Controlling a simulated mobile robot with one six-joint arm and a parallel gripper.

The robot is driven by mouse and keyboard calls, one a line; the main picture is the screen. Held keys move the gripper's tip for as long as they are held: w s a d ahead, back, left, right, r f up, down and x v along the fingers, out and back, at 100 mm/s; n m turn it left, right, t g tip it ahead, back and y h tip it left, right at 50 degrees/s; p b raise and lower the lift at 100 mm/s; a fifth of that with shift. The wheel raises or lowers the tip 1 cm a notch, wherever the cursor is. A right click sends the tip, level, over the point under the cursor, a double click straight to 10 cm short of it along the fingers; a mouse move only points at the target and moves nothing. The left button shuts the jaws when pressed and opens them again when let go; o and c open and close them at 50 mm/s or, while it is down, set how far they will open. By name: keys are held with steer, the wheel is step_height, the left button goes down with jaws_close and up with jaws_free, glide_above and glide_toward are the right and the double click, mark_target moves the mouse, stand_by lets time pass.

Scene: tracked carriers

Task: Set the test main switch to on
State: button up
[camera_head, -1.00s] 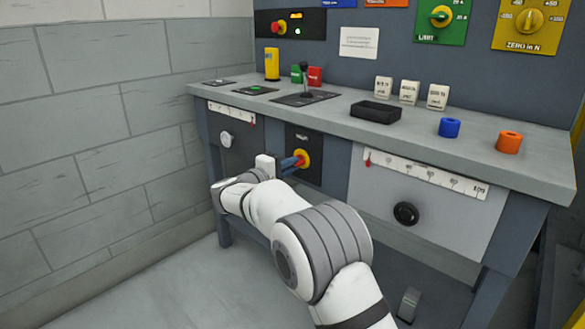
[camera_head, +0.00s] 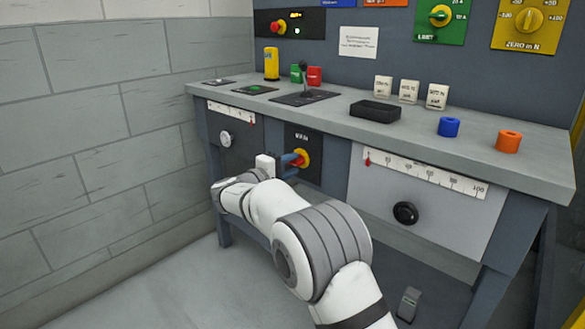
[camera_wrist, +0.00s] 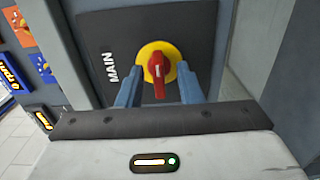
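The main switch has a red handle (camera_wrist: 158,78) on a yellow disc (camera_wrist: 170,55), set in a dark panel marked MAIN (camera_wrist: 105,30). In the head view the switch (camera_head: 303,157) is on the bench front, partly hidden by my gripper. In the wrist view the handle lies along the picture's vertical, its long end towards my gripper, across the reading direction of the label's height. My gripper (camera_wrist: 160,74) is open, with one blue finger on each side of the handle. Gaps show between handle and fingers. In the head view my gripper (camera_head: 290,162) is right at the switch.
A white scale with a black knob (camera_head: 405,213) is right of the switch; another knob (camera_head: 226,139) is left. A block wall (camera_head: 90,130) stands left.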

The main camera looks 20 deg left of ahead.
steer(key=p+v, duration=0.2)
steer(key=v, duration=0.5)
steer(key=shift+s+p, duration=0.35)
steer(key=shift+s, duration=0.05)
steer(key=shift+a, duration=0.2)
